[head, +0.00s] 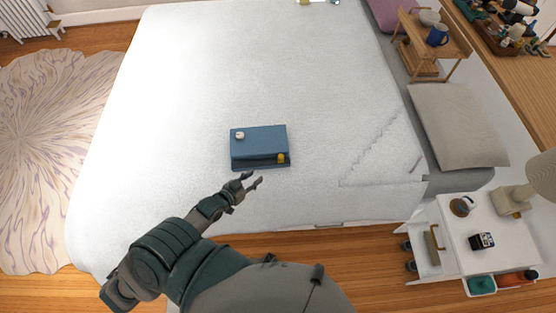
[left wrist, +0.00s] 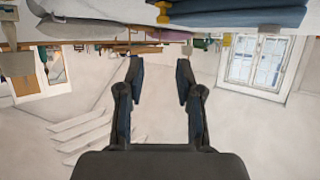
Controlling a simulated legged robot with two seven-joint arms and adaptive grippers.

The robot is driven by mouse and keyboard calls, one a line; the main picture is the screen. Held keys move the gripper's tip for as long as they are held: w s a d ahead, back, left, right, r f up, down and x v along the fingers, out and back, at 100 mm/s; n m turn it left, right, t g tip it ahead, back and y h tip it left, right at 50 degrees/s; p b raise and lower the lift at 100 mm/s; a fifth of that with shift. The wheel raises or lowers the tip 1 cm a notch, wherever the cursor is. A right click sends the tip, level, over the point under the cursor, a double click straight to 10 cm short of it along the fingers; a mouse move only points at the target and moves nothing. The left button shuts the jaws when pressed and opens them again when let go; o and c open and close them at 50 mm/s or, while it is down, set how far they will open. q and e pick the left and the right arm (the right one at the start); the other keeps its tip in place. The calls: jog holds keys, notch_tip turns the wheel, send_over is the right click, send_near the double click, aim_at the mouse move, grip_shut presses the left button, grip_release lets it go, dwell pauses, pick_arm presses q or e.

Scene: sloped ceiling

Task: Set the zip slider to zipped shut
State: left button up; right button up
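A blue pouch (head: 258,138) lies on the white bed. A dark slit runs along its near edge. A yellow piece (head: 281,158), which looks like the zip slider, sits at the right end of that edge. A small white round piece (head: 240,135) is on its upper left. My left gripper (head: 253,179) is just in front of the near edge, apart from it, open and empty. In the left wrist view, which looks upside down, the pouch (left wrist: 240,16) and yellow piece (left wrist: 162,12) show at the top, outside the open fingers (left wrist: 160,68). My right gripper is not in view.
The bed (head: 180,80) is clear around the pouch. A grey pillow (head: 455,125) and a wooden tray stand (head: 432,45) are at the right. A white bedside table (head: 485,235) with a lamp (head: 540,185) stands at the lower right.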

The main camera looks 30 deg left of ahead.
pick_arm(q)
send_near(280, 157)
jog(key=b+x, duration=0.1)
jog(key=x, duration=0.6)
jog(key=shift+w+a+f, duration=0.15)
jog(key=shift+f, duration=0.05)
jog(key=shift+w+d, duration=0.2)
jog(key=shift+w, duration=0.05)
jog(key=shift+w+d+b, duration=0.1)
jog(key=shift+d+b, duration=0.15)
jog(key=shift+b, duration=0.05)
jog(key=shift+d, duration=0.15)
jog(key=shift+a, duration=0.25)
jog(key=c, duration=0.4)
jog(key=shift+a, duration=0.15)
grip_shut()
jog(key=shift+a, duration=0.1)
jog(key=shift+w+d+p, duration=0.3)
jog(key=shift+d, duration=0.25)
jog(key=shift+w+d+p, duration=0.25)
jog(key=shift+w+d, duration=0.05)
jog(key=shift+d, duration=0.2)
jog(key=shift+w+d, duration=0.1)
jog(key=shift+d, duration=0.05)
jog(key=shift+o, duration=2)
grip_release()
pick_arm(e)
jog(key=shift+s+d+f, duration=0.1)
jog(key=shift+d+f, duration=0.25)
